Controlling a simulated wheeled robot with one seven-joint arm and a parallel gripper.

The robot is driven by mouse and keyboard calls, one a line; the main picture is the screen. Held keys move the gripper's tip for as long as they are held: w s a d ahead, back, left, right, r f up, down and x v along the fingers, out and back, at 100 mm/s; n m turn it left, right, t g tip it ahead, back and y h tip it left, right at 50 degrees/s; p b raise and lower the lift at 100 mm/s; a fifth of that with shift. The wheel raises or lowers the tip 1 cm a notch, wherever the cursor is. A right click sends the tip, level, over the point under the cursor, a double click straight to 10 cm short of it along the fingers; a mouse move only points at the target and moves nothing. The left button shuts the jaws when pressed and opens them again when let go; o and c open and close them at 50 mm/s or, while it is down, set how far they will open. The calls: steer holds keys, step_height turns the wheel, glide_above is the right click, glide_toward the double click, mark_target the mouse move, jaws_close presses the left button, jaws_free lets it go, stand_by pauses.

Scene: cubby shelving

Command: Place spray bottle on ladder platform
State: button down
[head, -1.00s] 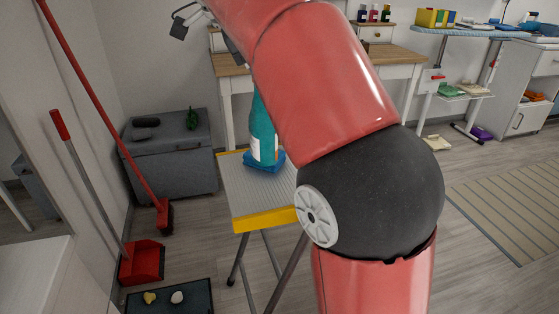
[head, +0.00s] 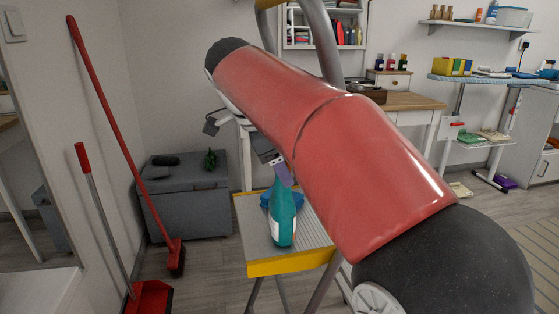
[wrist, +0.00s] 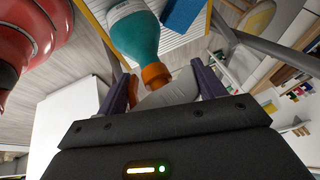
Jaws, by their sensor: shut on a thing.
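The teal spray bottle (head: 283,218) with a white label hangs roughly upright over the ladder platform (head: 316,232), a grey ribbed top with a yellow front edge. I cannot tell whether its base touches the platform. My gripper (head: 279,172) is shut on the bottle's top; the red arm partly hides it. In the wrist view the purple fingers (wrist: 165,84) sit either side of the pale spray head, above the orange neck (wrist: 155,75). A blue object (head: 268,199) lies on the platform behind the bottle; it also shows in the wrist view (wrist: 183,14).
A grey storage box (head: 188,205) stands left of the ladder. A red broom (head: 125,140) and dustpan (head: 150,298) lean at the left wall. A wooden desk (head: 410,103) is behind. The ladder's rail rises behind my arm.

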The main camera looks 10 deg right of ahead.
steer(key=shift+f, duration=0.15)
steer(key=shift+c, duration=1)
jaws_free()
steer(key=shift+r, duration=0.35)
steer(key=p+v, duration=0.3)
steer(key=v, duration=0.9)
steer(key=s+d+f+n+y, duration=0.1)
steer(key=s+d+f+n, duration=0.1)
steer(key=s+f+n, duration=0.4)
steer(key=s+d+f+n+t+y, duration=0.1)
steer(key=s+f+n, duration=0.5)
steer(key=f, duration=0.6)
steer(key=s+d+f+n+t+y, duration=0.1)
steer(key=s+d+f+n+y, duration=0.1)
steer(key=s+d+f+n, duration=0.3)
step_height(320, 180, down, 4)
steer(key=shift+s+n+y, duration=0.3)
steer(key=shift+s+n, duration=0.4)
steer(key=shift+s, duration=0.1)
